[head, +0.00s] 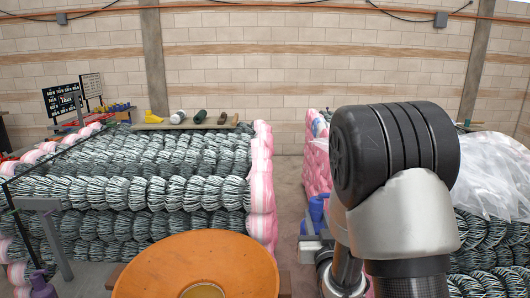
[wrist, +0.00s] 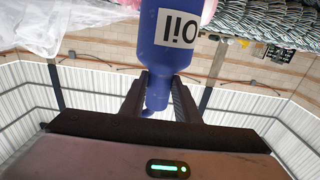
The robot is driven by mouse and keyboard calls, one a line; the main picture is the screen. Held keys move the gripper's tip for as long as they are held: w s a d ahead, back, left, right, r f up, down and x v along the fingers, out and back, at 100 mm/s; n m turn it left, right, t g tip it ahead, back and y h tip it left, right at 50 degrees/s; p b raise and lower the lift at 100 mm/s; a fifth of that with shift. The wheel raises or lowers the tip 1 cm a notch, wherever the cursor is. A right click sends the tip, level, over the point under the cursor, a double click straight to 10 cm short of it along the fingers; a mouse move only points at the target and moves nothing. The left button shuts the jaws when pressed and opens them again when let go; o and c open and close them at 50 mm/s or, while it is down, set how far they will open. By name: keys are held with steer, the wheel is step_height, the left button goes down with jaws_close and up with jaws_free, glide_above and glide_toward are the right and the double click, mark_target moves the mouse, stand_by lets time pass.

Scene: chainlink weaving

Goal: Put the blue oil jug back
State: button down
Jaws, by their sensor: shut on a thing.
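The blue oil jug (wrist: 170,42) fills the upper middle of the wrist view, its white "Oil" label upside down in that picture. My gripper (wrist: 160,92) is shut on the jug's narrow end, with one dark finger on each side. The jug's far end is cut off by the frame's top edge. In the head view a blue piece of the jug (head: 316,208) shows just left of my arm, in front of pink bundles. My arm hides the rest of it, and my fingers are not clear there.
A round orange top (head: 165,270) lies in the near foreground. Pink-wrapped bundles (head: 315,155) and plastic-covered coils (head: 495,175) stand right. A narrow floor gap (head: 288,180) runs between stacks.

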steer(key=s+f, duration=0.6)
steer(key=f, duration=0.6)
steer(key=shift+s+a, duration=0.1)
